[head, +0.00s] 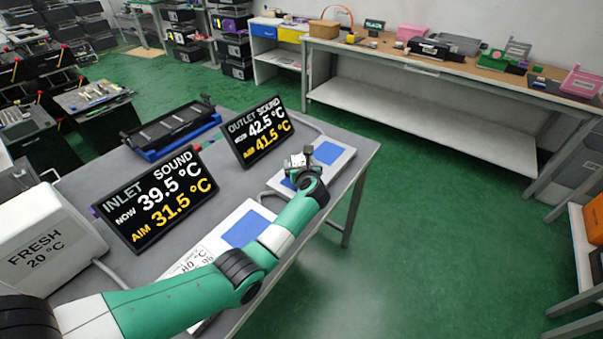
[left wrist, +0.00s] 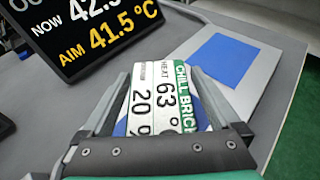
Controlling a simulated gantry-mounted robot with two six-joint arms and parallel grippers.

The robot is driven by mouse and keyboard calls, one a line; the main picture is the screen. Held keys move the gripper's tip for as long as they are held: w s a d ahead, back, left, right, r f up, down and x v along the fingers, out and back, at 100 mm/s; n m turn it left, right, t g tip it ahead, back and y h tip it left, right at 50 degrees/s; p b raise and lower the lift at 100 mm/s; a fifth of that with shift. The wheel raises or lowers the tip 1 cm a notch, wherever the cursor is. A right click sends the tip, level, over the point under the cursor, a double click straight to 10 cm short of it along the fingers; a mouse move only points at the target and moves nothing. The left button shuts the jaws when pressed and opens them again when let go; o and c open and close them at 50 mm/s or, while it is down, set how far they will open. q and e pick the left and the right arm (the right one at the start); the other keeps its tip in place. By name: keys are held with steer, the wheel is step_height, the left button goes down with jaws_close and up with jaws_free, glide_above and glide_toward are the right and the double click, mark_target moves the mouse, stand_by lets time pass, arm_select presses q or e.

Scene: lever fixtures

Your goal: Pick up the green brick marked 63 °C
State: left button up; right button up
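Blue shows beneath the brick on both sides. One finger is on each side, close to it; whether they touch it is unclear. In the head view my left gripper (head: 300,160) is low over the left part of the far plate (head: 345,163), mostly hiding the brick. My right gripper is not in view.
The outlet screen (head: 258,131) stands just left of my gripper, and the inlet screen (head: 156,198) stands nearer. A blue patch (head: 327,152) is bare beside the gripper. A near plate (head: 240,228) lies under my left arm. A white FRESH box (head: 45,240) is at left.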

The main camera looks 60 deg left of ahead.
mark_target(300, 161)
arm_select(q)
jaws_close()
steer(key=shift+r, duration=0.2)
steer(key=shift+r, duration=0.3)
steer(key=r+p, duration=0.2)
steer(key=r, duration=0.1)
steer(key=d+r+p, duration=0.1)
steer(key=p, duration=0.1)
steer(key=shift+s+r, duration=0.3)
steer(key=shift+r, duration=0.05)
steer(key=d+r+p, duration=0.1)
steer(key=s+d+r+p, duration=0.1)
steer(key=r, duration=0.1)
steer(key=s+d+r+p, duration=0.1)
steer(key=shift+s+d+r+p, duration=0.15)
steer(key=shift+d+r+p, duration=0.05)
steer(key=shift+r+p, duration=0.15)
steer(key=s+d+r+p, duration=0.2)
steer(key=s+d, duration=0.3)
steer(key=d, duration=0.2)
steer(key=shift+r+p, duration=0.3)
steer(key=shift+p, duration=0.05)
